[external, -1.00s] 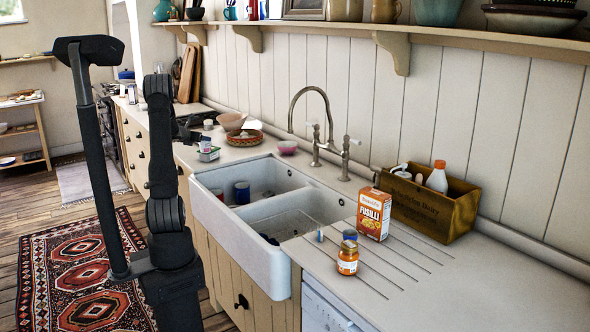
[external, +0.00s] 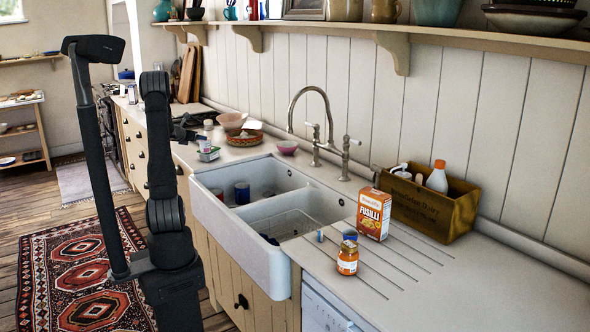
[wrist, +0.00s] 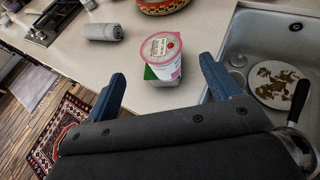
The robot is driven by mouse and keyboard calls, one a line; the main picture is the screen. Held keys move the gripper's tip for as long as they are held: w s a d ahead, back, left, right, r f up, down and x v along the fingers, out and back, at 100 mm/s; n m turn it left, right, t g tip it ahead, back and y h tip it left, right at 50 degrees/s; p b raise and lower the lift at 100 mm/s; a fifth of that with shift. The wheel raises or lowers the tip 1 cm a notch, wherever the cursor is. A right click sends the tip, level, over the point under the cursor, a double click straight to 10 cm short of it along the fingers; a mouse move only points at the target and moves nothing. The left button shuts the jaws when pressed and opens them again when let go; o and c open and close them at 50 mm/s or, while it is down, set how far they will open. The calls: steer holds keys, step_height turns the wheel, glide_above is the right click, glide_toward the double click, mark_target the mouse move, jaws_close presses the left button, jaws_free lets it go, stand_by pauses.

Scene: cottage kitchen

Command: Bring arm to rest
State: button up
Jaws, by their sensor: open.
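My gripper (wrist: 164,82) shows in the wrist view with its two blue fingers spread wide and nothing between them. Beyond the fingertips, a white and pink yogurt cup sits on a small green-based tub (wrist: 162,96) on the counter. In the external view my arm stands upright at the left, bent at the top, with its forearm pointing away over the counter. There the gripper is small, dark and partly hidden behind my arm, above the counter left of the sink.
A fusilli box (external: 374,213), an orange-labelled jar (external: 347,258) and a wooden caddy (external: 425,212) stand at the right.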

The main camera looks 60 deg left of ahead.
steer(key=x, duration=1.1)
steer(key=shift+d+f, duration=0.15)
steer(key=shift+s+r, duration=0.1)
steer(key=shift+r, duration=0.75)
